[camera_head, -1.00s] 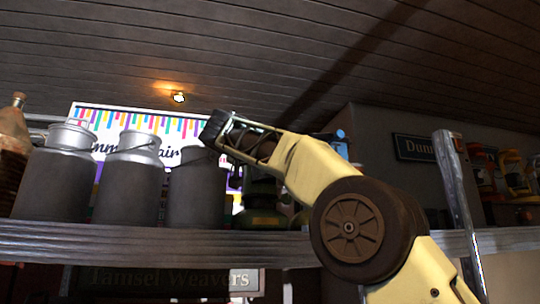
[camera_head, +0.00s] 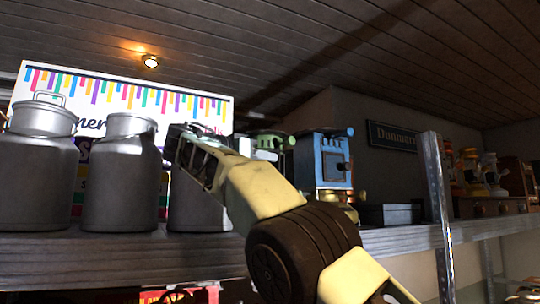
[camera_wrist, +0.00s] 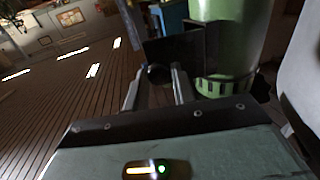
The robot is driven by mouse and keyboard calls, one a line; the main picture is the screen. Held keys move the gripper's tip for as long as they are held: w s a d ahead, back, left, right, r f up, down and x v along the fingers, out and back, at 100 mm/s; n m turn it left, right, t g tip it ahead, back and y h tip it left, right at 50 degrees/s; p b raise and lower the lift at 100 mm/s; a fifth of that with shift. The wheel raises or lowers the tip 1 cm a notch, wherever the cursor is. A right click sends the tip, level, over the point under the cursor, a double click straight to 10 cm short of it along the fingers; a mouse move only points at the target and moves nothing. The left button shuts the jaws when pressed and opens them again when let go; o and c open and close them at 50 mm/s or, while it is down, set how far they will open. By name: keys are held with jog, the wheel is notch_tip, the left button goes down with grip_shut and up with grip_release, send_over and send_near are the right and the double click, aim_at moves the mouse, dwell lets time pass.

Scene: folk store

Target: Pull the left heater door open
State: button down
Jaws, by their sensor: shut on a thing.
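The left heater is a green cylinder; its body (camera_wrist: 237,35) fills the upper right of the wrist view. Its dark door (camera_wrist: 180,48) stands out to the left from the green body and looks swung open. A round dark knob (camera_wrist: 158,74) on the door sits between my fingers. My gripper (camera_wrist: 157,84) is shut on this knob. In the head view, only the green top of the heater (camera_head: 270,141) shows behind my arm; the door is hidden. There my gripper (camera_head: 184,140) is in front of the rightmost milk can.
A blue heater (camera_head: 325,165) stands on the shelf right of the green one. Grey milk cans (camera_head: 120,180) stand to the left. The wooden shelf edge (camera_head: 120,258) runs below, and a metal post (camera_head: 437,200) rises at right.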

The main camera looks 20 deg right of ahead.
dwell(0.5)
jog(key=c, duration=1.2)
grip_release()
jog(key=shift+o, duration=0.2)
